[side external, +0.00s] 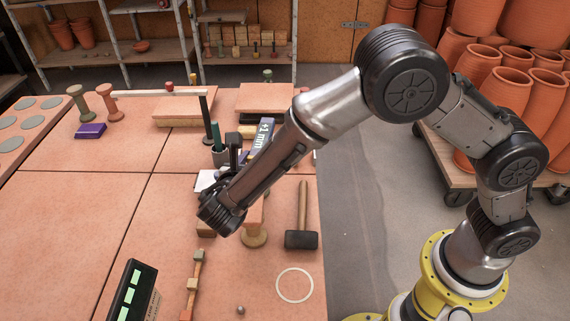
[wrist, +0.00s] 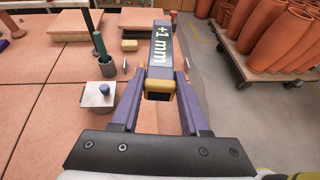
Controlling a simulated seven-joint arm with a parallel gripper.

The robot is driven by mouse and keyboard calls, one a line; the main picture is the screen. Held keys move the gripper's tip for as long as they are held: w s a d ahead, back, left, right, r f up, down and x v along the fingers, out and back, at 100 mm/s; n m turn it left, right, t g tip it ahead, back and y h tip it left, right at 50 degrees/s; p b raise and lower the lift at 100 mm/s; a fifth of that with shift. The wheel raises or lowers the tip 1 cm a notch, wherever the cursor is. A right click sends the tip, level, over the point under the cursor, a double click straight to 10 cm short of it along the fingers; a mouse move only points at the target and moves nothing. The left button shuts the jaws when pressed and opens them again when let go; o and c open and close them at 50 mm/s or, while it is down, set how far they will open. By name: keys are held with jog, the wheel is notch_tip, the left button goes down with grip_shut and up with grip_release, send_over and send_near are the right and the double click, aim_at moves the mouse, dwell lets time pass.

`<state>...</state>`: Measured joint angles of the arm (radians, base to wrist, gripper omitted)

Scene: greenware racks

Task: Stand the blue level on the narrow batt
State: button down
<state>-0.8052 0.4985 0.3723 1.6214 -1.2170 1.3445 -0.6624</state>
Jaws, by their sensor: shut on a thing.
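My gripper (wrist: 158,90) is shut on a dark blue-grey bar marked "+1 mm" (wrist: 160,50), which looks like the blue level. It points away from the wrist between the two purple fingers and has a yellow band at its near end. In the side view the level (side external: 263,138) is tilted above the table, partly hidden by my arm. Two terracotta boards lie at the back, a wider one (side external: 183,110) on the left and a smaller one (side external: 266,97) on the right. I cannot tell which is the narrow batt.
A pot with a dark green upright handle (wrist: 100,45) and a grey block with a blue knob (wrist: 97,95) stand left of the level. A mallet (side external: 301,238), a white ring (side external: 294,286) and a black device with green panels (side external: 130,295) lie nearer.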

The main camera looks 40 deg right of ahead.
jog(key=shift+n+t+y, duration=0.5)
jog(key=shift+n+t, duration=0.2)
jog(key=shift+w+a+f, duration=0.1)
jog(key=shift+a+f, duration=0.25)
jog(key=shift+f, duration=1.45)
jog(key=shift+w+a+f, duration=0.1)
jog(key=shift+a+f, duration=0.3)
jog(key=shift+f, duration=1.45)
jog(key=shift+w+a+f, duration=0.1)
jog(key=shift+a+f, duration=0.25)
jog(key=shift+f, duration=1.45)
jog(key=shift+f, duration=0.45)
jog(key=shift+c, duration=1.6)
grip_release()
jog(key=shift+o, duration=0.2)
jog(key=shift+s+f, duration=0.1)
jog(key=shift+o, duration=1)
jog(key=shift+a, duration=0.1)
